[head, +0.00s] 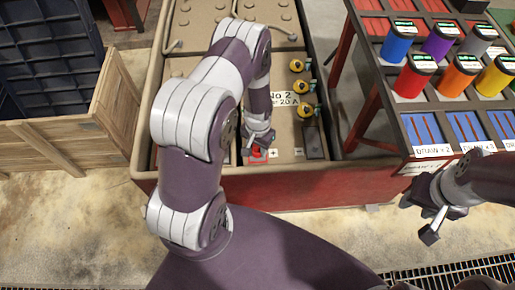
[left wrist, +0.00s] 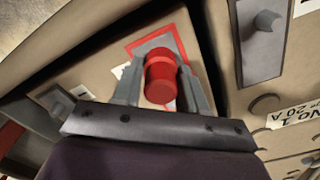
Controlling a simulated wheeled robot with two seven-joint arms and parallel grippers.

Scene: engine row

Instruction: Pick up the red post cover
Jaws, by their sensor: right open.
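The red post cover (left wrist: 160,80) is a small red cap with a rim, in front of a red-outlined square in the left wrist view. In the head view the red post cover (head: 257,154) shows just below my left gripper (head: 258,140), near the front edge of the engine row's tan top. In the left wrist view the two grey fingers of my left gripper (left wrist: 160,88) lie on either side of the cover, very close to it. I cannot tell whether they touch it. My right gripper (head: 432,212) is open and empty at the right, over the floor.
A rack (head: 430,152) with coloured cylinders and blue trays stands at the right. A wooden crate (head: 60,145) stands at the left. Yellow-black knobs (head: 303,87) and a dark block (head: 314,140) lie right of the cover.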

